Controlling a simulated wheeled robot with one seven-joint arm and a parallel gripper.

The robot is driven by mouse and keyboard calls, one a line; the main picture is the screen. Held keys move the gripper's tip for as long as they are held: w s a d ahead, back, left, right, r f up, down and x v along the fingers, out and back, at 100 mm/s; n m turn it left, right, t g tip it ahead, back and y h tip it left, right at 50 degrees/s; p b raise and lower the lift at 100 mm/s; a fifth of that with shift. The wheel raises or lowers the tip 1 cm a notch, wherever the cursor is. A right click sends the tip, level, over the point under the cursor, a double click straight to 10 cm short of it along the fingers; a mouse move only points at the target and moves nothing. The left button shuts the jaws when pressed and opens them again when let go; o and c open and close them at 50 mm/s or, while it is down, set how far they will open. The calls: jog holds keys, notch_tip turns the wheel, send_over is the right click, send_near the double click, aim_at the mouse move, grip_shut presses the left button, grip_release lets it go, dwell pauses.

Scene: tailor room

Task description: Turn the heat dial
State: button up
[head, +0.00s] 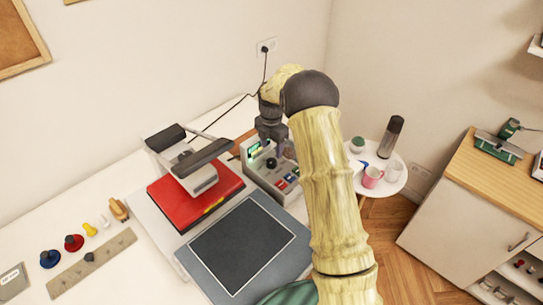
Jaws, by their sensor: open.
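The grey control box (254,173) of the heat press stands on the white table, right of the red press plate (218,204). It has a small green-lit screen (257,149), a round black knob (271,163) that looks like the heat dial, and red and blue buttons below. My gripper (275,146) is open and points down just above and behind the knob, close to it. Whether a finger touches the knob cannot be told. My arm crosses the picture's middle and hides the area right of the box. The dial's setting is too small to read.
The press's grey handle (207,153) rises above the red plate. A dark flat pad (243,245) lies in front of the box. Several small knobs and a ruler strip (93,265) lie at left. A round side table with cups (372,177) stands at right.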

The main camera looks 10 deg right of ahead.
aim_at(271, 161)
notch_tip(271, 161, down, 6)
jog(key=shift+p, duration=0.7)
jog(key=c, duration=1)
